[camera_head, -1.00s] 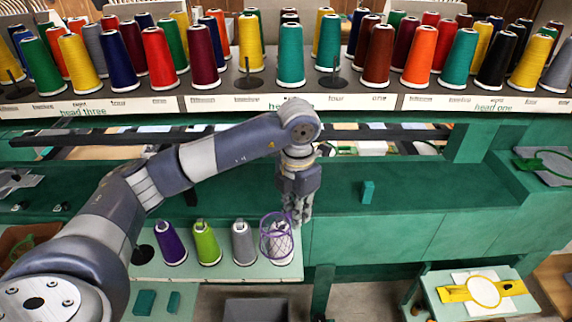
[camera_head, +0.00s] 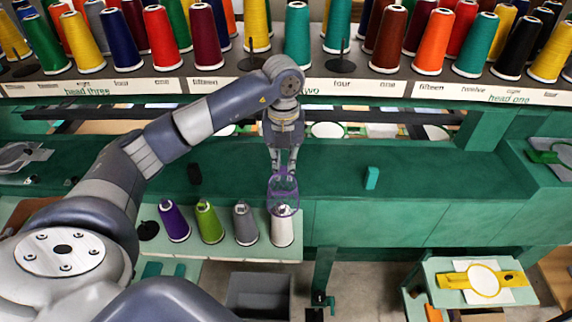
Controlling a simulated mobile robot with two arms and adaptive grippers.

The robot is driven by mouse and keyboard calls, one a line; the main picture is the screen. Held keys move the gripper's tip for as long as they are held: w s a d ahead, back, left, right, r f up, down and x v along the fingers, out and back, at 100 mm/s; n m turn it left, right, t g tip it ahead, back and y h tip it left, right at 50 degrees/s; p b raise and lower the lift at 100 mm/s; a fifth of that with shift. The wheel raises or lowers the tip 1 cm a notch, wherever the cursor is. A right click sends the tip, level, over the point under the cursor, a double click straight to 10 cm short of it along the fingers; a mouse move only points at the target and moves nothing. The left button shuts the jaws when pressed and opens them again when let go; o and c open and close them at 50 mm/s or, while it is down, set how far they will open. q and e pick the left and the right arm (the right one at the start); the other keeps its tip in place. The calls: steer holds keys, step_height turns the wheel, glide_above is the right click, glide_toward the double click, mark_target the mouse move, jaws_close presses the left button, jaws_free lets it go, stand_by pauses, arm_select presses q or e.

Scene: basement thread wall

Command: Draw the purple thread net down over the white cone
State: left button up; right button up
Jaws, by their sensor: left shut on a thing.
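The white cone (camera_head: 283,231) stands upright at the right end of a row on the pale green shelf. The purple thread net (camera_head: 283,199) is an open mesh with a ring at its top. It sits around the top of the cone and rises above it; most of the cone's lower body is bare. My left gripper (camera_head: 284,175) points down from above and is shut on the net's upper part. Whether the net touches the cone is too small to tell. My right gripper is not in view.
Grey (camera_head: 246,222), green (camera_head: 209,222) and purple (camera_head: 174,221) cones stand close on the left. The thread rack (camera_head: 340,88) holds many cones behind. A grey bin (camera_head: 258,293) is below. A small teal block (camera_head: 371,177) lies on the bench; around it is clear.

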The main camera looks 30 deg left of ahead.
arm_select(q)
steer(key=shift+a+f, duration=0.3)
steer(key=shift+f, duration=0.1)
step_height(320, 180, down, 4)
steer(key=b, duration=0.3)
steer(key=shift+f, duration=0.25)
steer(key=shift+f+b, duration=0.6)
steer(key=shift+f, duration=0.2)
steer(key=shift+f+b, duration=2.9)
steer(key=shift+f, duration=1.05)
steer(key=shift+f, duration=0.1)
